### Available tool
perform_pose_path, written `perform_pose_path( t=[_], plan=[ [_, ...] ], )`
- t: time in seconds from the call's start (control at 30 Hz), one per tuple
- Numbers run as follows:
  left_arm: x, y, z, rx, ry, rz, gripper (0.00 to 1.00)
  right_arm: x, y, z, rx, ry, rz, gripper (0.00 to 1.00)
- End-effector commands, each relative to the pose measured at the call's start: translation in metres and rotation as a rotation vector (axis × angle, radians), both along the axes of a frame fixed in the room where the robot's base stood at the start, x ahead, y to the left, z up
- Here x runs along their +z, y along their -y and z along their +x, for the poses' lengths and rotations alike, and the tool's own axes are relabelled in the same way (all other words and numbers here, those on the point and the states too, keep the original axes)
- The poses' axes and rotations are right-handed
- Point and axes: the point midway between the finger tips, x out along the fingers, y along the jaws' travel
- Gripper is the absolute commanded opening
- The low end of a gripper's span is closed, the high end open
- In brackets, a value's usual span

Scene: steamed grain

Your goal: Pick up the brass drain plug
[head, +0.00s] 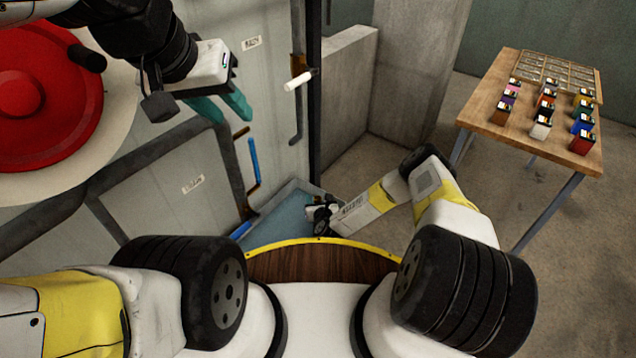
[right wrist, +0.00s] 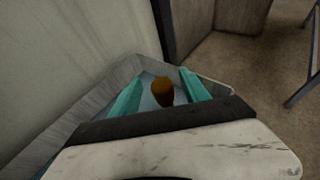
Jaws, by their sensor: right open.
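The brass drain plug (right wrist: 163,92) shows in the right wrist view as a small orange-brown rounded piece in a grey-walled basin (right wrist: 60,120). My right gripper (right wrist: 161,76) is open, with one teal finger to each side of the plug in the picture. No contact with the plug is visible. In the head view the right arm reaches down to the basin (head: 285,213), and its fingers and the plug are hidden there. My left gripper (head: 228,113) is up at the left, its teal fingers apart and nothing visible between them.
A red round wheel (head: 25,90) is at the far left beside pipes and a grey panel. A white-gripped lever (head: 298,80) and a blue handle (head: 253,161) stand by the panel. A wooden table (head: 490,120) with small coloured boxes is at the right.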

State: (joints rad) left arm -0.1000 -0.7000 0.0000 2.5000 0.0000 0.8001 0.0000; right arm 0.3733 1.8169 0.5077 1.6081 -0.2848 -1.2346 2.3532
Motion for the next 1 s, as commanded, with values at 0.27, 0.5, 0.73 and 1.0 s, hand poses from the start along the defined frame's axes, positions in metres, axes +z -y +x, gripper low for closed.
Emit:
perform_pose_path(
  t=[0.27, 0.5, 0.73, 1.0],
  plan=[
    [0.000, 0.000, 0.000, 0.000, 0.000, 0.000, 0.36, -0.013, -0.003, 0.030, 0.001, 0.001, -0.002, 0.54],
    [0.000, 0.000, 0.000, 0.000, 0.000, 0.000, 0.36, -0.014, -0.003, 0.031, 0.001, -0.001, -0.001, 0.52],
    [0.000, 0.000, 0.000, 0.000, 0.000, 0.000, 0.36, -0.013, -0.003, 0.030, 0.000, 0.000, -0.001, 0.07],
    [0.000, 0.000, 0.000, 0.000, 0.000, 0.000, 0.36, -0.013, -0.003, 0.031, 0.000, 0.002, -0.001, 0.00]
  ],
)
